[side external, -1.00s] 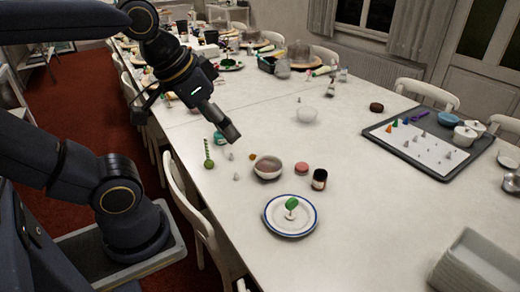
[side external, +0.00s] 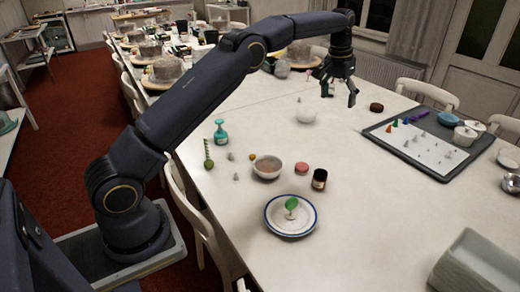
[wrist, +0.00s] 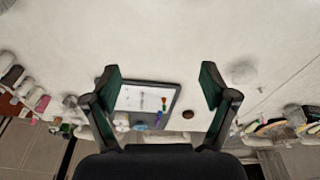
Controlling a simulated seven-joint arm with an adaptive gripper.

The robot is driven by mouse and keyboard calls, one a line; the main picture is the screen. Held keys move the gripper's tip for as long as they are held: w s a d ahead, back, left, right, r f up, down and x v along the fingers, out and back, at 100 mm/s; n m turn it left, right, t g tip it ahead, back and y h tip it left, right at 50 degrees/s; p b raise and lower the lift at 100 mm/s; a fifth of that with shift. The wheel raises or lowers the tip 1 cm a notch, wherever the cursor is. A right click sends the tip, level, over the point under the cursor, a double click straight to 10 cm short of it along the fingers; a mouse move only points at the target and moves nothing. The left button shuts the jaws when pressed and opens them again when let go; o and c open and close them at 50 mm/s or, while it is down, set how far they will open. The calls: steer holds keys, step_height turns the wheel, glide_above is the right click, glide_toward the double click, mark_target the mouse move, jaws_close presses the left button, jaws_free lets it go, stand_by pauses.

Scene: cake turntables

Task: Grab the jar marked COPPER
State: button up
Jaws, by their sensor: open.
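A small dark jar (side external: 319,179) with a pale label stands upright on the white table, right of a grey bowl. Its lettering is too small to read, so I cannot tell if it says COPPER. A teal bottle (side external: 220,131) stands further left. My gripper (side external: 338,92) is open and empty above the far part of the table, pointing down, well away from the dark jar. In the wrist view, my gripper (wrist: 160,80) has its fingers wide apart with nothing between them at close range. I cannot make out the dark jar in the wrist view.
The bowl (side external: 267,168), a pink lidded pot (side external: 301,169) and a blue-rimmed plate (side external: 275,228) are near the dark jar. A grey tray (side external: 440,173) with small cones lies right. A white round object (side external: 307,116) sits near the gripper.

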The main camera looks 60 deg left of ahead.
steer(key=g, duration=0.2)
glide_above(321, 173)
steer(key=f, duration=2.4)
steer(key=shift+w+a, duration=0.1)
steer(key=shift+a, duration=0.3)
steer(key=shift+d+f, duration=0.2)
steer(key=shift+f, duration=1.35)
steer(key=shift+d+f, duration=0.2)
steer(key=shift+f, duration=1.35)
steer(key=shift+c, duration=0.3)
steer(key=c, duration=1.2)
